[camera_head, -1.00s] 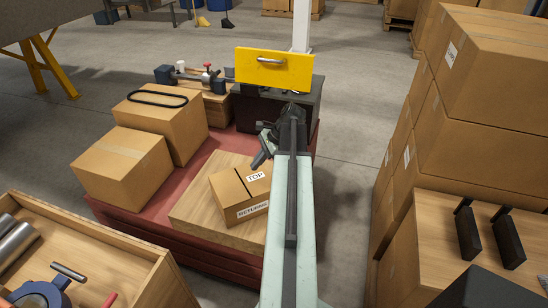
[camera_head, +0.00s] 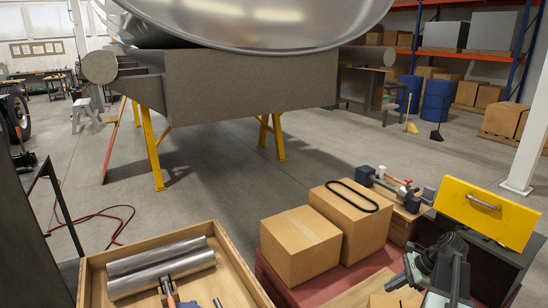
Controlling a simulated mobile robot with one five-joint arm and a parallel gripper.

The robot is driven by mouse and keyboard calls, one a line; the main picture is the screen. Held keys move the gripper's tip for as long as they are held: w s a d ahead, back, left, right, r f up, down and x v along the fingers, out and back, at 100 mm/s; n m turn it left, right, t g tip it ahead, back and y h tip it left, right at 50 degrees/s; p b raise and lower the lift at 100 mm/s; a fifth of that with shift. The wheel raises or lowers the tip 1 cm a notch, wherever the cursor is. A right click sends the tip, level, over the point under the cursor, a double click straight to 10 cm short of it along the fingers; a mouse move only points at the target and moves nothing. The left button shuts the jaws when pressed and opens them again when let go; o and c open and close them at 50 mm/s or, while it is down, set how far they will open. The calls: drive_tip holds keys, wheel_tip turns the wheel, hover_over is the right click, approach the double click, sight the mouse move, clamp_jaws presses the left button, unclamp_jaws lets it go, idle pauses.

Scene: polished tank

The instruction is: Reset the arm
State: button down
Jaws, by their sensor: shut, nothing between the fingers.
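My arm (camera_head: 452,284) shows at the bottom right, reaching forward over the red pallet area. My gripper (camera_head: 412,270) is the dark end part beside the arm's left side, small and partly hidden by the arm. It is shut and holds nothing that I can see. It is in front of the yellow panel (camera_head: 462,207) with a metal handle, lower and to the left of it in the picture. I cannot tell whether it touches anything.
Two cardboard boxes (camera_head: 300,247) stand on a red platform (camera_head: 275,283), one with a black ring (camera_head: 352,196). A wooden crate (camera_head: 225,255) with metal rollers is in front. A large polished tank (camera_head: 260,25) on yellow legs stands behind.

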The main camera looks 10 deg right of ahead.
drive_tip(key=w+a+r+n+g+p, duration=0.1)
drive_tip(key=w+a+r+n, duration=0.15)
drive_tip(key=a, duration=0.55)
drive_tip(key=w+a+r+n+g+p, duration=0.1)
drive_tip(key=w+a+p, duration=0.15)
drive_tip(key=a, duration=0.55)
drive_tip(key=s+a+r+n+g+h+p, duration=0.1)
drive_tip(key=a+n+h+p, duration=0.1)
drive_tip(key=a+n, duration=0.7)
drive_tip(key=s+a+n+h+p, duration=0.2)
drive_tip(key=a+n+h, duration=0.1)
drive_tip(key=a+n, duration=0.6)
drive_tip(key=shift+a+r+g, duration=0.4)
drive_tip(key=shift+a, duration=0.75)
drive_tip(key=shift+s, duration=0.1)
